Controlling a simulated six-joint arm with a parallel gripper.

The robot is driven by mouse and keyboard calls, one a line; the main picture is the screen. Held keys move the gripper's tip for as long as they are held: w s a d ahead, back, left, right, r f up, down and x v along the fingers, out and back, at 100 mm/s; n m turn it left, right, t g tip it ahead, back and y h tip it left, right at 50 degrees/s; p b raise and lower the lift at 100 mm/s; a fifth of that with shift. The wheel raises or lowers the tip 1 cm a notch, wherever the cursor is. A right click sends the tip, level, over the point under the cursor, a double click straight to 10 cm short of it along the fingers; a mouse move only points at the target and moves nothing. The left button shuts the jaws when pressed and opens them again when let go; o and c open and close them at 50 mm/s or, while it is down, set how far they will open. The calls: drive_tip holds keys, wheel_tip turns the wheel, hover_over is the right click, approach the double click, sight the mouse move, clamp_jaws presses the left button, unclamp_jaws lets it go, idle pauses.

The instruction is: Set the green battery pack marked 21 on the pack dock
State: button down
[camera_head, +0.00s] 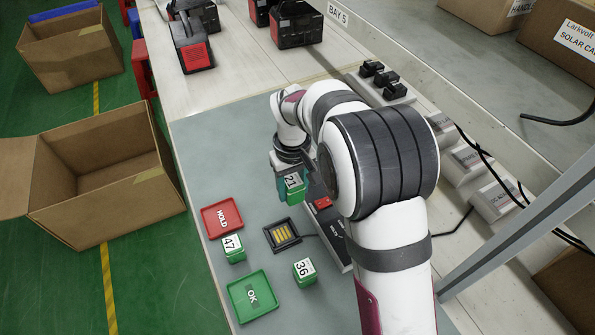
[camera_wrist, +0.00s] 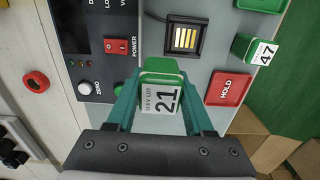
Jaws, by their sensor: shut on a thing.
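The green battery pack marked 21 (camera_head: 293,190) is held by my gripper (camera_head: 283,184) above the grey mat. In the wrist view the pack (camera_wrist: 160,95) sits between the teal fingers (camera_wrist: 160,100), its white label facing the camera. The pack dock (camera_head: 283,235) is a dark square tray with gold contact strips, empty, and lies nearer the front than the held pack in the head view. The dock also shows in the wrist view (camera_wrist: 186,38), beyond the pack and apart from it.
Green pack 47 (camera_head: 233,248) stands by the red HOLD tray (camera_head: 222,218). Green pack 36 (camera_head: 304,271) stands right of the green OK tray (camera_head: 253,297). A dark panel with a red power switch (camera_wrist: 116,46) lies beside the dock. Open cardboard boxes (camera_head: 105,180) stand on the left floor.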

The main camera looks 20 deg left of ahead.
drive_tip(key=s+f, duration=0.1)
drive_tip(key=f, duration=0.1)
drive_tip(key=s+f, duration=0.2)
drive_tip(key=s+a+f, duration=0.1)
drive_tip(key=s+f, duration=0.1)
drive_tip(key=shift+s+f, duration=0.15)
drive_tip(key=shift+s, duration=0.1)
drive_tip(key=shift+f, duration=0.65)
drive_tip(key=shift+f, duration=0.55)
idle(0.4)
drive_tip(key=shift+c, duration=1)
unclamp_jaws()
